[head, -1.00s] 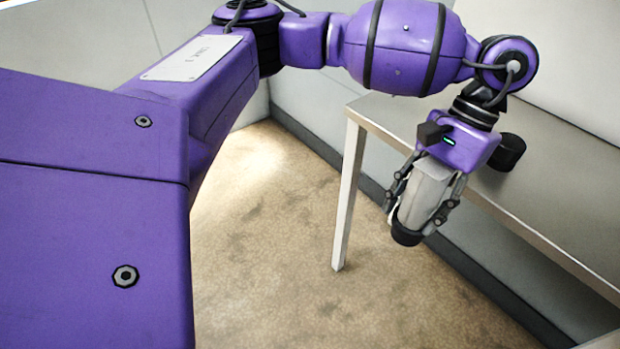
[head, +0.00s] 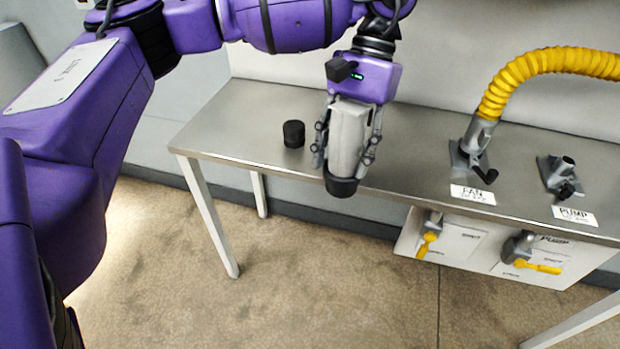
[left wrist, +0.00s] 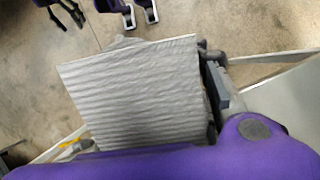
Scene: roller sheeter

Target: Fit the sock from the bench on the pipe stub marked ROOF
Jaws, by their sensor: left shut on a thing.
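My left gripper (head: 345,154) is shut on the sock (head: 348,128), a pale grey sleeve with a black lower end. It holds the sock hanging in front of the bench's front edge. In the left wrist view the sock (left wrist: 140,90) shows as ribbed grey cloth filling the middle. The bench (head: 250,110) is a metal-topped table. Two stubs stand on it at the right: the FAN stub (head: 472,152), with a yellow hose on it, and the bare PUMP stub (head: 562,175). No ROOF label is in view.
A small black cylinder (head: 294,133) stands on the bench left of the sock. The yellow hose (head: 545,65) arches off to the right. A panel (head: 465,245) with yellow-handled fittings hangs under the front edge. The bench top between cylinder and FAN stub is clear.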

